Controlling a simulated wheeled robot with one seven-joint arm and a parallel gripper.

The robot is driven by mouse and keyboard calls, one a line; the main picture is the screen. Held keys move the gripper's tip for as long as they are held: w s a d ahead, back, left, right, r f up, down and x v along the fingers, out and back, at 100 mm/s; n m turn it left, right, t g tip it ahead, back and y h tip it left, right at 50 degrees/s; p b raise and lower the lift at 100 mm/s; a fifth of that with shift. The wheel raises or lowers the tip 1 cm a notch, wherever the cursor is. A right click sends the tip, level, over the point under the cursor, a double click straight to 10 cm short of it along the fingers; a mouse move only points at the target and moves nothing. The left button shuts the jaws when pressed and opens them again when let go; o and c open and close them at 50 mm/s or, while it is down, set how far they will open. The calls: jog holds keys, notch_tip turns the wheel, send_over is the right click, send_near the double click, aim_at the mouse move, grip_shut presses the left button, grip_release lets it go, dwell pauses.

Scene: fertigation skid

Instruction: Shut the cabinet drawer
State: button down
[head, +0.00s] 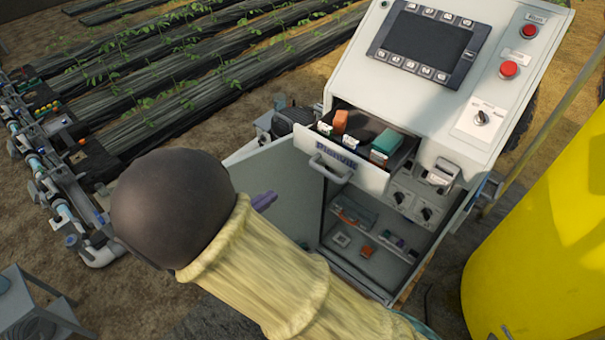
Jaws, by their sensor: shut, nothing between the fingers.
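The cabinet drawer (368,175) is pulled out of the front of the light grey control cabinet (400,100), below its sloped panel. It has a pale front with dark lettering and a grey bar handle (330,169). My arm, in a cream sleeve with a dark rounded joint, crosses the lower left in front. What looks like the purple tip of my gripper (264,201) shows beside the sleeve, left of the handle and apart from it. The rest of the gripper is hidden.
The cabinet door (275,200) stands open to the left below the drawer. Small parts lie in the lower compartment (375,250). A yellow tank (545,240) stands close at right. Pipework (50,185) runs along the left, with bare soil between.

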aim_at(313, 167)
jog(key=p+x, duration=0.4)
jog(key=x, duration=0.9)
jog(key=shift+r, duration=0.1)
jog(key=shift+w+d+f+p, duration=0.25)
jog(key=shift+w+d+p, duration=0.05)
jog(key=shift+w, duration=0.05)
jog(key=shift+w, duration=0.2)
